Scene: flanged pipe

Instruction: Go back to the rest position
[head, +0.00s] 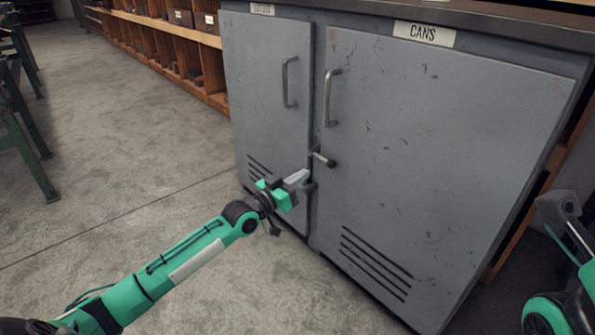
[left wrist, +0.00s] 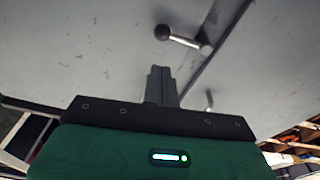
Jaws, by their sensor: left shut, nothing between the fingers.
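My left gripper (head: 300,178) is in front of the grey cabinet, near the seam between its two doors and just below a small lever with a dark knob (head: 325,160). Its fingers are shut with nothing between them. In the left wrist view the shut fingers (left wrist: 160,84) point toward the cabinet face, and the knobbed lever (left wrist: 180,37) shows beyond them, apart from the fingers. The left arm stretches in from the lower left. Part of my right arm shows at the right edge; its gripper fingers cannot be made out.
The grey cabinet has a left door (head: 262,110) and a wider right door (head: 430,170) under a "CANS" label (head: 424,34); both look closed. Wooden shelving (head: 180,55) runs along the back. Green metal legs (head: 30,150) stand at far left. The concrete floor (head: 120,150) between is clear.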

